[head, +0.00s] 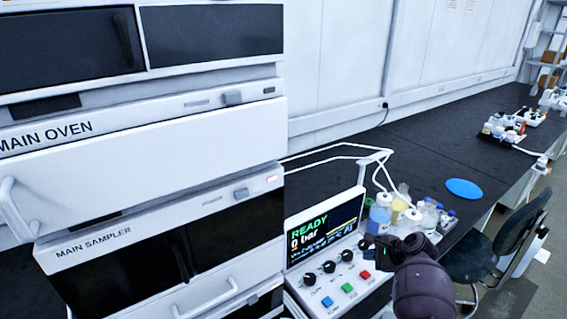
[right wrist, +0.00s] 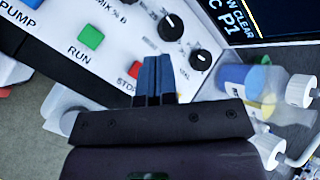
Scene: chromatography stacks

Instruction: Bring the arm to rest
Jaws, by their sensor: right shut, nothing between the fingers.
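My right gripper (head: 372,241) is over the right end of the control panel (head: 318,283), close to its knobs. Its two blue fingers are together in the right wrist view (right wrist: 153,78), with nothing between them. There the fingertips appear near the red STOP button (right wrist: 135,69), with the green RUN button (right wrist: 91,37) to the left. I cannot tell whether they touch the panel. My right forearm comes in from the bottom right of the head view. My left arm and gripper are not in view.
The panel screen (head: 325,229) reads READY and 0 bar. Bottles (head: 380,213) stand just behind my right gripper. The main oven (head: 150,155) and main sampler (head: 110,270) are stacked at left. A blue disc (head: 464,188) lies on the dark bench; a chair (head: 500,245) stands at right.

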